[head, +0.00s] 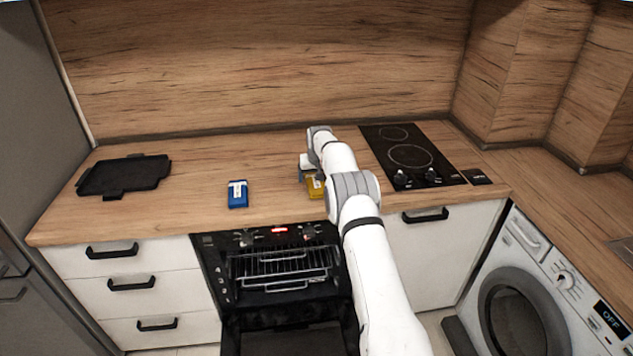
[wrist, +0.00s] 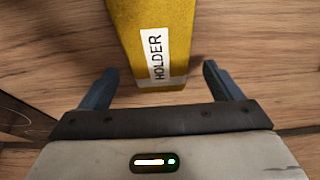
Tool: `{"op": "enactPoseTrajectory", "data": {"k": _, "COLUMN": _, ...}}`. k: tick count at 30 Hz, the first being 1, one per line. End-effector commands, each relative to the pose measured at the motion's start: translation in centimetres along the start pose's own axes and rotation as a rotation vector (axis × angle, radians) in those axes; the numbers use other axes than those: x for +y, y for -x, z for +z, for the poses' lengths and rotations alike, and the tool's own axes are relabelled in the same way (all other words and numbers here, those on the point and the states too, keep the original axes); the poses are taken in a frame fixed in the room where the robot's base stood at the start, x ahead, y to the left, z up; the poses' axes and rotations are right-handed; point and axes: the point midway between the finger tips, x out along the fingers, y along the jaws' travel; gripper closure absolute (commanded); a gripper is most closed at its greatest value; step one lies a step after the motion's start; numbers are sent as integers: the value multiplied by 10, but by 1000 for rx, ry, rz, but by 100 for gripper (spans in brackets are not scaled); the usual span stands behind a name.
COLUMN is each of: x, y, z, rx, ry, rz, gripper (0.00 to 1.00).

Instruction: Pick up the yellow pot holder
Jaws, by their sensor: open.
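The yellow pot holder (head: 314,188) lies on the wooden counter, partly hidden behind my arm in the head view. In the wrist view the yellow pot holder (wrist: 177,38) shows a white label reading "HOLDER" and runs out of the top of the picture. My gripper (wrist: 160,80) is open, with one dark blue finger on each side of the pot holder's near end. Gaps show between the fingers and its sides. In the head view my gripper's fingers are hidden by my arm.
A blue box-like item (head: 238,194) lies to the left on the counter (head: 190,205). A black tray (head: 125,176) lies at the far left. A black cooktop (head: 410,157) is to the right of my arm. Below, the oven (head: 280,268) door is open.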

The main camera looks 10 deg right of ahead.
Motion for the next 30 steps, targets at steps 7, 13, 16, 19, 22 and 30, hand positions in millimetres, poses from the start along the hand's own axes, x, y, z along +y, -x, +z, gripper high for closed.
{"op": "enactPoseTrajectory", "data": {"k": 7, "x": 1, "y": -12, "z": 0, "rx": 0, "ry": -1, "rz": 0, "gripper": 15}}
{"op": "enactPoseTrajectory", "data": {"k": 13, "x": 1, "y": -12, "z": 0, "rx": 0, "ry": -1, "rz": 0, "gripper": 16}}
{"op": "enactPoseTrajectory", "data": {"k": 16, "x": 1, "y": -12, "z": 0, "rx": 0, "ry": -1, "rz": 0, "gripper": 24}}
{"op": "enactPoseTrajectory", "data": {"k": 19, "x": 2, "y": -12, "z": 0, "rx": 0, "ry": -2, "rz": 1, "gripper": 33}}
{"op": "enactPoseTrajectory", "data": {"k": 22, "x": 2, "y": -12, "z": 0, "rx": 0, "ry": -2, "rz": 1, "gripper": 41}}
{"op": "enactPoseTrajectory", "data": {"k": 30, "x": 2, "y": -12, "z": 0, "rx": 0, "ry": -2, "rz": 1, "gripper": 63}}
